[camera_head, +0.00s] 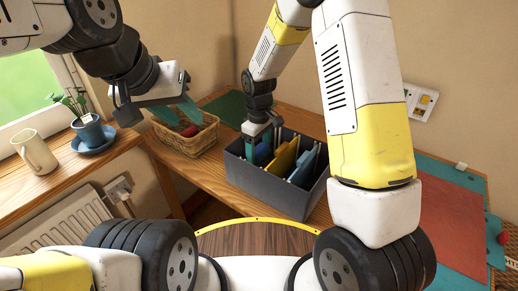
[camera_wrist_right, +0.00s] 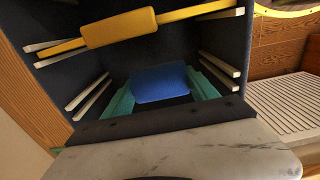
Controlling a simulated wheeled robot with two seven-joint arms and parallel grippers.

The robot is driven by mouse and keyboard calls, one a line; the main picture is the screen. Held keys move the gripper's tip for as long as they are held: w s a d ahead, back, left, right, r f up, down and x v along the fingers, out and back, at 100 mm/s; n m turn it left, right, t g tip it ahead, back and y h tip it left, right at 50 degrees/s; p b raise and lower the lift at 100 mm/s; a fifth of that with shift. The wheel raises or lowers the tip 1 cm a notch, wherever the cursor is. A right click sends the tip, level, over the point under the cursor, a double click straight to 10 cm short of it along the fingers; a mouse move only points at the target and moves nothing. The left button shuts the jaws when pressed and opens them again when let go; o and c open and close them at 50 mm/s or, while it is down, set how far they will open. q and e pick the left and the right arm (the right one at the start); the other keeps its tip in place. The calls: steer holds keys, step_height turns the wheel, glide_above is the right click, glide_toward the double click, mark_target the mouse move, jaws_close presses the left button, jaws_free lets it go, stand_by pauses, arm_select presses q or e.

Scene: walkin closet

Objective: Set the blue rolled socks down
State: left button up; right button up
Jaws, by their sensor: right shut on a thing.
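My right gripper (camera_head: 263,147) reaches down into the dark grey box (camera_head: 262,192) on the wooden table. In the right wrist view its teal fingers (camera_wrist_right: 160,92) are shut on a smooth, rounded blue thing (camera_wrist_right: 160,83), one finger at each side. It looks more like a block or file tab than rolled socks; no rolled socks are clearly seen. The blue thing also shows in the head view (camera_head: 264,155), partly hidden by the gripper. I cannot tell whether it touches the box. My left gripper (camera_head: 191,122) is open and empty above the wicker basket.
A yellow divider (camera_head: 285,158) hangs between pale rails beside the blue thing. The wicker basket (camera_head: 192,145) holds a red item (camera_head: 190,131). A red mat (camera_head: 443,222) lies at right. A potted plant (camera_head: 88,130) and jug (camera_head: 35,152) stand on the sill.

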mark_target(259, 147)
steer(key=shift+f, duration=2.95)
steer(key=shift+f, duration=0.15)
steer(key=o, duration=1.3)
step_height(259, 147, up, 12)
steer(key=shift+r, duration=0.15)
steer(key=s+d+r+m+t, duration=0.2)
steer(key=s+d+r+m, duration=0.1)
steer(key=s+r, duration=0.3)
steer(key=s+d+r+m+t+y, duration=0.1)
steer(key=s+d+r+m+t, duration=0.1)
steer(key=s+d+r, duration=0.4)
steer(key=s+d+r+m+t+y, duration=0.1)
steer(key=s+d+r+m, duration=0.3)
steer(key=s+r, duration=0.4)
steer(key=shift+s+d+r+m+t, duration=0.25)
steer(key=shift+m+t, duration=0.35)
